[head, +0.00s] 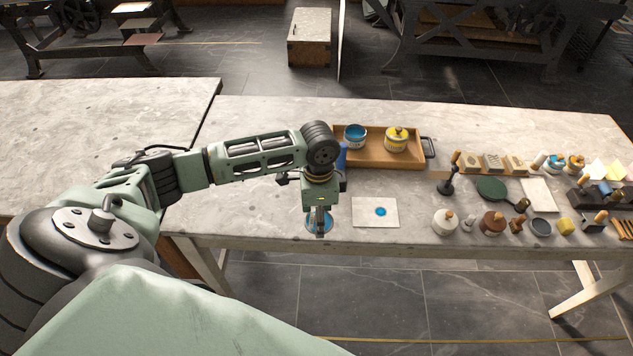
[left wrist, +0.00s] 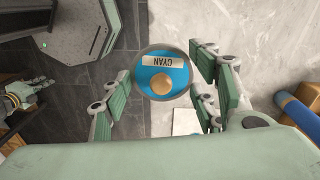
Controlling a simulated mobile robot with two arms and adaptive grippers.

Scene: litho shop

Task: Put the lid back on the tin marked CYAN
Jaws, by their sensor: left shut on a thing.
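The blue lid (left wrist: 152,83) has a CYAN label and a tan round knob. My left gripper (left wrist: 163,75) is shut on the lid, with fingers on both sides of its rim. In the head view the left gripper (head: 320,226) points down near the table's front edge, and part of the lid shows there beneath the fingers. An open tin (head: 355,138) with blue inside stands in the wooden tray, behind and right of the gripper. Its marking is too small to read. My right gripper (left wrist: 20,97) seems to show at the left of the wrist view; its opening is unclear.
The wooden tray (head: 376,160) also holds a yellow-lidded tin (head: 396,140). A white card (head: 361,219) with a blue spot lies right of the gripper. Several jars and tools crowd the table's right side.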

